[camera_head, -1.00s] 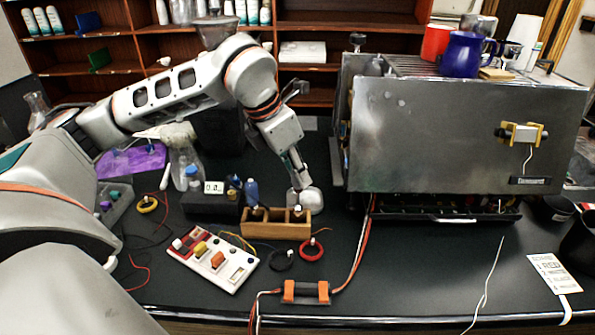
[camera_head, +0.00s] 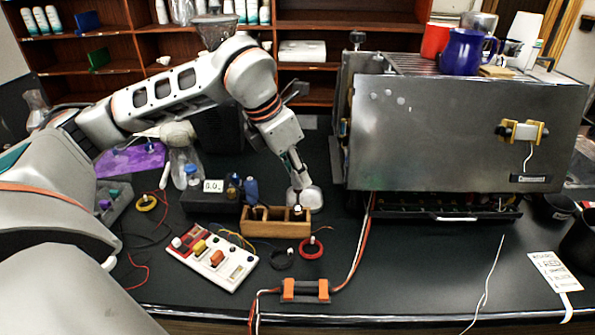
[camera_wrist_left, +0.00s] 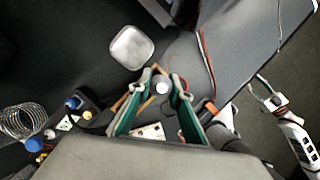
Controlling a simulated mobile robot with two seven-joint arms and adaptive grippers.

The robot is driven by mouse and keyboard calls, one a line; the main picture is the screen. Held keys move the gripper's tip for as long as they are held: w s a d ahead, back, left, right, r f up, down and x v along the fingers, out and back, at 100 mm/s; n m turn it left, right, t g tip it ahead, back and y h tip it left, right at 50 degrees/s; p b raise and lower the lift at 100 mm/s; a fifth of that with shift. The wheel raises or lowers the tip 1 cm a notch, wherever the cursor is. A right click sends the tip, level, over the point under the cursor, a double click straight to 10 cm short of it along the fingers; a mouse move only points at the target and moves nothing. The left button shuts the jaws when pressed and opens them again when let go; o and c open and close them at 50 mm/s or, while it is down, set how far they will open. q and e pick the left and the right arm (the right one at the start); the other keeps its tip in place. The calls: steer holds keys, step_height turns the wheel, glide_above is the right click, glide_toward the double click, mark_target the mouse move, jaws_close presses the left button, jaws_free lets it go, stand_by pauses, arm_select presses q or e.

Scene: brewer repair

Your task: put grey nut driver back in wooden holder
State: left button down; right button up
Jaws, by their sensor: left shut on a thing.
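The wooden holder (camera_head: 277,229) stands on the black bench in the head view, with several compartments. My left gripper (camera_head: 297,193) is directly above and behind its right end, pointing down. In the left wrist view its green-sided fingers (camera_wrist_left: 157,95) are shut around a small item with a pale round top, which I take to be the grey nut driver (camera_wrist_left: 162,88). The pale top also shows at the holder's right end in the head view (camera_head: 297,209). I cannot tell how deep its lower end sits. My right gripper (camera_wrist_left: 267,94) shows at the right of the wrist view, open and empty.
A silver rounded dish (camera_wrist_left: 132,47) is just behind the holder. The metal brewer (camera_head: 450,135) stands close on the right. Cables run between them.

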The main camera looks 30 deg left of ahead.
mark_target(297, 187)
arm_select(q)
steer(key=shift+f+b, duration=1.55)
steer(key=shift+f, duration=0.65)
steer(key=c, duration=1.4)
jaws_free()
steer(key=shift+r, duration=0.1)
steer(key=shift+r+p, duration=1.9)
steer(key=shift+r, duration=0.35)
steer(key=shift+r+p, duration=0.8)
steer(key=shift+r, duration=0.4)
